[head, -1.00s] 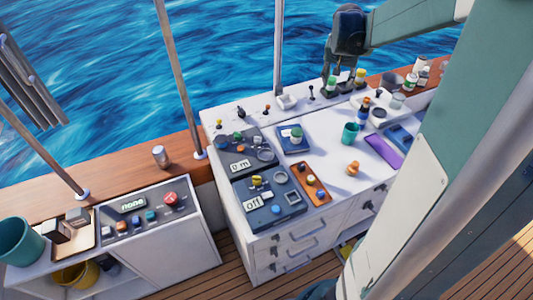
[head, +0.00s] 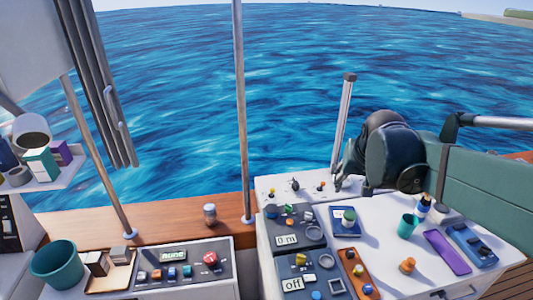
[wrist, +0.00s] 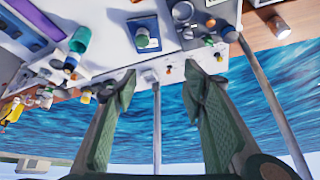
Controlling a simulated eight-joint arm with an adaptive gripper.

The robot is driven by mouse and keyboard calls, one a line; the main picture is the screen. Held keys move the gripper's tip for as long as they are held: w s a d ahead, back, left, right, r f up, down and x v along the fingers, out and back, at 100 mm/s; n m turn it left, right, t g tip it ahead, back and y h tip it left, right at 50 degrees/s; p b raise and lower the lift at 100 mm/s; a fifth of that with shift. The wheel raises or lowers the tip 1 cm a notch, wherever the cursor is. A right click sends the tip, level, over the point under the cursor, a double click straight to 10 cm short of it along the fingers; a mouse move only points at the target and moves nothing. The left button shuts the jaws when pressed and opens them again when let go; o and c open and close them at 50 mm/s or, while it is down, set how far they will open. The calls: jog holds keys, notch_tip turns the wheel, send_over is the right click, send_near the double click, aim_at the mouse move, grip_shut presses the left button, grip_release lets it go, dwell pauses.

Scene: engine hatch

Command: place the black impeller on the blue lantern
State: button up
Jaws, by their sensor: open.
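My gripper (head: 340,181) is at the back edge of the white counter in the head view. In the wrist view my gripper (wrist: 160,72) has its two green-grey fingers wide apart with nothing between them. A small black piece (head: 294,185) stands on the counter's back ledge, left of my gripper; it is too small to tell whether it is the black impeller. I cannot make out a blue lantern for certain. A dark blue tray (head: 342,232) holds a green-and-white jar (head: 348,216); the tray also shows in the wrist view (wrist: 153,27).
Dark control panels (head: 315,258) with knobs fill the counter's left part. A teal cup (head: 407,226), a bottle (head: 423,207), a purple slab (head: 447,252) and an orange piece (head: 407,266) stand to the right. A metal jar (head: 210,214) stands on the wooden ledge. Poles rise behind.

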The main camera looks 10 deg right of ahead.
jog(key=s+a+f+n+y, duration=0.1)
jog(key=s+a+f+n, duration=0.1)
jog(key=s+a, duration=0.5)
jog(key=s+a+f+n+t+y, duration=0.1)
jog(key=s+a+n, duration=0.1)
jog(key=s+a, duration=0.5)
jog(key=shift+a+f+n+t, duration=0.3)
jog(key=shift+a+f, duration=0.05)
jog(key=shift+a, duration=0.6)
jog(key=shift+s+f, duration=0.1)
jog(key=shift+f, duration=0.05)
notch_tip(320, 180, down, 9)
jog(key=b, duration=0.9)
jog(key=shift+b, duration=0.3)
jog(key=shift+f, duration=0.1)
